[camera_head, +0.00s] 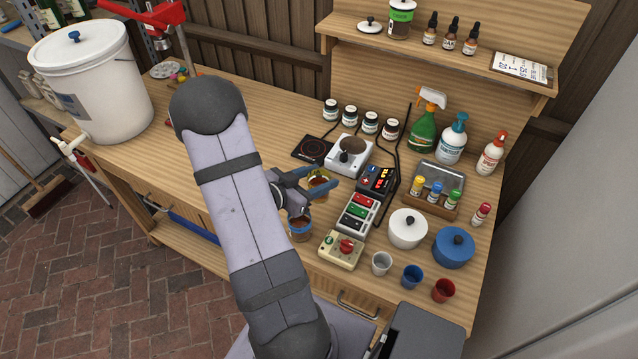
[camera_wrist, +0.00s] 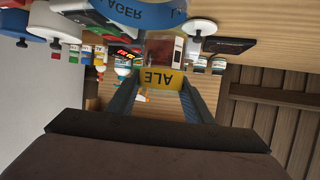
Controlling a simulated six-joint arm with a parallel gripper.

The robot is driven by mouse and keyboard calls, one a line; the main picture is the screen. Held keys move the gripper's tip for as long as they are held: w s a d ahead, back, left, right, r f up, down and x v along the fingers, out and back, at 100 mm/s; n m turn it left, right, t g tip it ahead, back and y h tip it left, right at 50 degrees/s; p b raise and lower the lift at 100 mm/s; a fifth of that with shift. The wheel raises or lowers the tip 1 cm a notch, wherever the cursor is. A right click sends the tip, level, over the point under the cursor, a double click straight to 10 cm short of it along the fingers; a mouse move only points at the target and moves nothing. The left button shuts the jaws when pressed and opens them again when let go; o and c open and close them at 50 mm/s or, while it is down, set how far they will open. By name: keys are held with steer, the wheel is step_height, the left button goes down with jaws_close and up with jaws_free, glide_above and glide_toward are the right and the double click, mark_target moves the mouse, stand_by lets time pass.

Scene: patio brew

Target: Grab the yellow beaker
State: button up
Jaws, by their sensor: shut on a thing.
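The yellow beaker, a clear beaker with a yellow band and amber liquid (camera_head: 318,181), is between the fingers of my gripper (camera_head: 322,186). In the wrist view its yellow band reads ALE (camera_wrist: 160,79), upside down, with one finger on each side. My gripper is shut on it. A blue-banded beaker (camera_head: 300,231) stands nearer the front edge, partly hidden by my arm. Its band reads LAGER in the wrist view (camera_wrist: 140,14). Whether the yellow beaker touches the bench cannot be told.
A scale (camera_head: 349,155) and dark hot plate (camera_head: 312,149) stand behind. A control box with buttons (camera_head: 357,215) and a knob box (camera_head: 341,250) are at right. White (camera_head: 408,229) and blue (camera_head: 454,248) pots stand farther right. Bare bench lies left of the hot plate.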

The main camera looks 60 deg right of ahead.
steer(key=shift+r, duration=2.35)
steer(key=shift+r, duration=0.1)
